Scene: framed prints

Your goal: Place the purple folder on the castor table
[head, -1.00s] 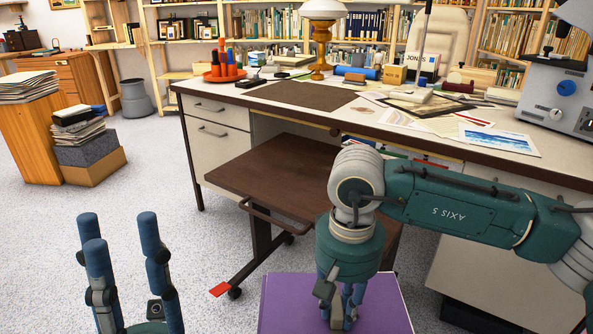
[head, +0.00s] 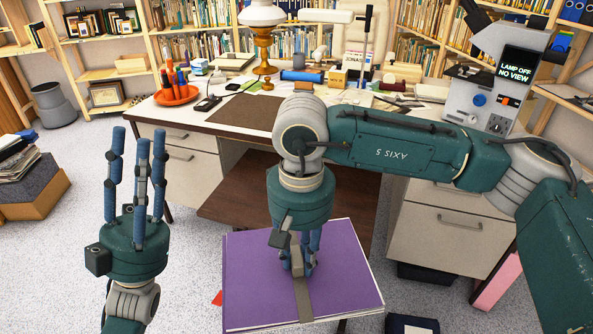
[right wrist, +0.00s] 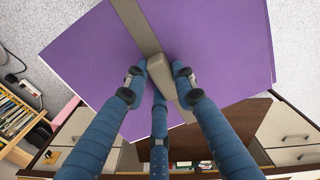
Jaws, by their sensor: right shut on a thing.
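The purple folder (head: 345,275) has a grey-brown strap and pale page edges. My right gripper (head: 297,265) is shut on it from above, at the strap. In the right wrist view the fingers (right wrist: 160,75) close around a grey block on the strap of the folder (right wrist: 215,45). The castor table (head: 225,207) has a dark brown top, seen behind the folder and partly hidden by my right arm and the folder. In the head view the folder overlaps the table's near side; I cannot tell whether they touch. My left gripper (head: 137,150) is open and empty, fingers up, left of the folder.
The large desk (head: 190,115) stands behind the castor table, with a lamp (head: 262,40), an orange tray (head: 177,95) and papers on top. A grey bin (head: 53,105) and paper stacks (head: 25,165) are at the left. Speckled floor is free at the lower left.

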